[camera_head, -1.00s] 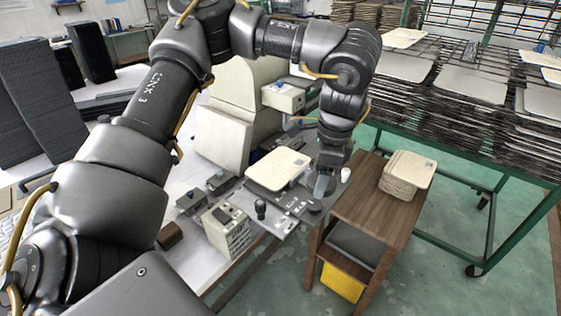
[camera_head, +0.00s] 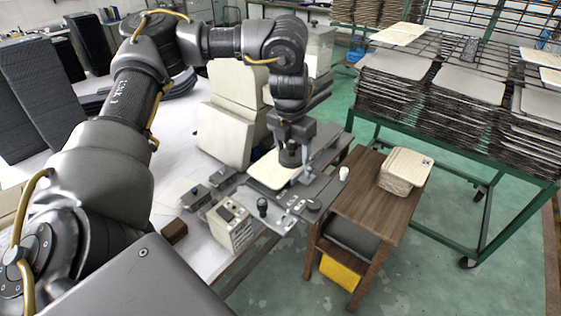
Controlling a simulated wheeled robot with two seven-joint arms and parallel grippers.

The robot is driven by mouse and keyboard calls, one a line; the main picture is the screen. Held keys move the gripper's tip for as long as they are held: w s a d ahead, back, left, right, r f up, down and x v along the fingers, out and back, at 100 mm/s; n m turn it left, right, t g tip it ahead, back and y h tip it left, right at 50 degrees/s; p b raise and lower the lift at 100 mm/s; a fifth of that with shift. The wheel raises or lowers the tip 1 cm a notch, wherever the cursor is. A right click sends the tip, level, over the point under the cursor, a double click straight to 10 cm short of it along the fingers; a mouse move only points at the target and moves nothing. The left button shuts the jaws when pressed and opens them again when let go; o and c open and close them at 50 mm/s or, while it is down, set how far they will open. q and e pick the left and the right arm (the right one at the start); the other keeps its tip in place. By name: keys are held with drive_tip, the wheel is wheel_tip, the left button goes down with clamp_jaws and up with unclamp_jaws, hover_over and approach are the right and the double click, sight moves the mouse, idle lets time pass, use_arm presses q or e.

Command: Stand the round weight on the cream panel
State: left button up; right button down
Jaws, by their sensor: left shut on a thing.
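The cream panel (camera_head: 266,173) lies flat on the metal fixture at the edge of the white bench, in the middle of the view. My left gripper (camera_head: 291,147) points down above the panel's right part. It is shut on the round weight (camera_head: 290,158), a dark grey cylinder held upright, its top partly hidden by the fingers. The weight's underside is over or very near the panel; I cannot tell whether they touch. My right gripper is not in view.
A black knob (camera_head: 262,206) and a flat dark disc (camera_head: 313,205) are on the fixture. A white cup-like piece (camera_head: 343,173) stands at its right. A wooden stand (camera_head: 375,212) bears a stack of cream panels (camera_head: 402,169). A control box (camera_head: 230,227) is in front.

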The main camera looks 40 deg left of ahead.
use_arm(q)
drive_tip(key=shift+w+a, duration=0.25)
drive_tip(key=w+a+f, duration=0.2)
drive_tip(key=a+f, duration=0.1)
drive_tip(key=w+a+f+p, duration=0.1)
drive_tip(key=w+a+f, duration=0.5)
drive_tip(key=a, duration=0.1)
drive_tip(key=shift+f, duration=0.15)
drive_tip(key=shift+w+a+f, duration=0.1)
drive_tip(key=shift+a+f, duration=0.05)
drive_tip(key=shift+a+f+p, duration=0.1)
drive_tip(key=shift+f+p, duration=0.15)
drive_tip(key=shift+p, duration=0.3)
wheel_tip(320, 180, down, 2)
drive_tip(key=shift+f+p, duration=0.1)
drive_tip(key=shift+p, duration=0.5)
drive_tip(key=shift+w+f, duration=0.1)
drive_tip(key=shift+f, duration=0.25)
